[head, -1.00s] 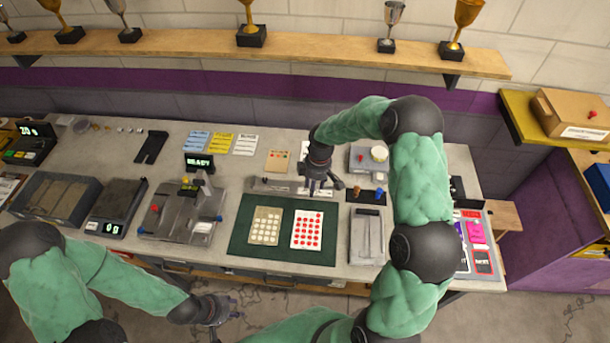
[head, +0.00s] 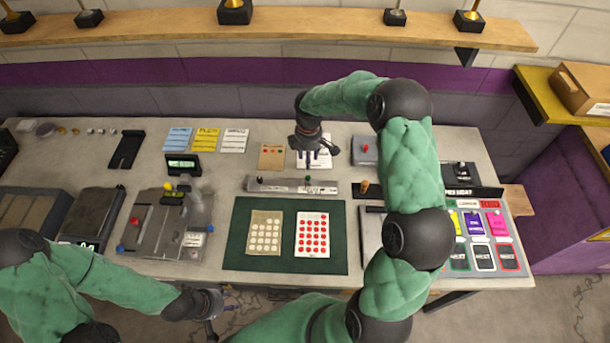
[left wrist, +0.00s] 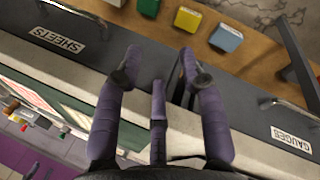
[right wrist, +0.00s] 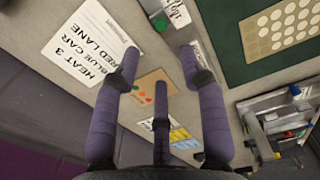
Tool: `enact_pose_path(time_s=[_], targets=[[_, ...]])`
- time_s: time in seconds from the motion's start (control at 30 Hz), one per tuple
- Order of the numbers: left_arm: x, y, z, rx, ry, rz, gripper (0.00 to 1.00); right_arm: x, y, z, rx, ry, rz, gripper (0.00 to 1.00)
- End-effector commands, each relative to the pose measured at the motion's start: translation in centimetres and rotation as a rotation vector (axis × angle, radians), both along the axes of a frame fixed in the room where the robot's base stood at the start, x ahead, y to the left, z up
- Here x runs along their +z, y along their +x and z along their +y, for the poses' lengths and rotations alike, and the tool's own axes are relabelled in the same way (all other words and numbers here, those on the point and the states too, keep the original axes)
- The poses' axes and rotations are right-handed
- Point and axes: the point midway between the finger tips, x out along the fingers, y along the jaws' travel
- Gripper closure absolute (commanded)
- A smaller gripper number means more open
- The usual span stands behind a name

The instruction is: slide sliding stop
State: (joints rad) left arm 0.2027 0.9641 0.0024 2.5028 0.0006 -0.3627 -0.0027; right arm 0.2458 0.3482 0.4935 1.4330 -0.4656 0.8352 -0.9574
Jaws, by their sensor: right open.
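A long grey slot track (head: 285,186) lies behind the green mat. I cannot tell for sure which knob is the sliding stop. The green knob also shows at the top of the right wrist view (right wrist: 160,22). My right gripper (head: 312,160) is open and empty, just behind the track over a white printed card (right wrist: 90,45). My left gripper (head: 222,308) is open and empty at the table's front edge, above drawer fronts marked SHEETS and GAUGES.
The green mat (head: 235,255) holds two dotted cards in front of the track. My right arm covers part of the table right of the mat. A trophy shelf (head: 300,28) runs along the wall.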

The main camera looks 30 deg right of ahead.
Motion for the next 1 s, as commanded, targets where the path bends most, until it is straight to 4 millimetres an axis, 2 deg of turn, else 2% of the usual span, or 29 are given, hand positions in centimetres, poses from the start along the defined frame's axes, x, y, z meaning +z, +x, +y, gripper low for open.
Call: enact_pose_path(time_s=[0.17,0.63,0.8,1.0], targets=[[-0.1,0.0,0.0,0.0,0.0,0.001,0.6,-1.4,0.0,0.0,-0.001,0.0,0.001,0.58],[-0.5,0.0,0.0,0.0,0.0,0.0,0.6,-9.1,-0.1,0.0,0.0,0.001,0.002,0.58],[-0.5,0.0,0.0,0.0,0.0,0.0,0.6,-10.4,0.0,0.0,-0.002,0.001,-0.001,0.58],[-0.5,0.0,0.0,0.0,0.0,0.0,0.6,-10.8,0.0,0.0,-0.002,0.001,-0.001,0.58]])
